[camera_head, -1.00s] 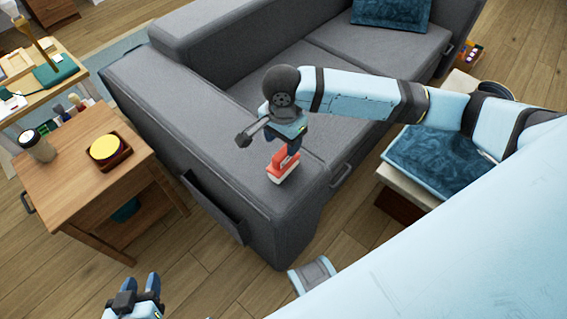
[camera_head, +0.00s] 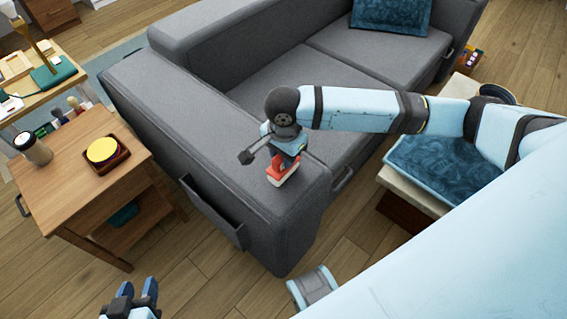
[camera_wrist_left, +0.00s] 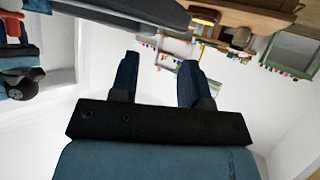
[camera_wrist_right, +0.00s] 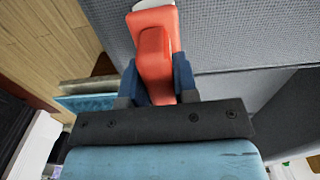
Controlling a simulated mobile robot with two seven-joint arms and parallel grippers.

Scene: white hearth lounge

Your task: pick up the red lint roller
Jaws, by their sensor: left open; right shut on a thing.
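The red lint roller (camera_head: 279,174), red with a white end, is on the grey sofa's near arm in the head view. My right gripper (camera_head: 284,158) is over it from above and shut on it. In the right wrist view the lint roller (camera_wrist_right: 155,50) sits between the two blue fingers of my right gripper (camera_wrist_right: 158,80). The head view does not show clearly whether its white end touches the sofa. My left gripper (camera_head: 137,292) is open and empty at the bottom left, and its spread fingers also show in the left wrist view (camera_wrist_left: 158,80).
The grey sofa (camera_head: 215,130) fills the middle. A wooden side table (camera_head: 70,200) with a cup (camera_head: 33,148) and a yellow-topped dish (camera_head: 103,150) stands left. A stool with a blue cushion (camera_head: 435,165) is right. Floor is clear before the sofa.

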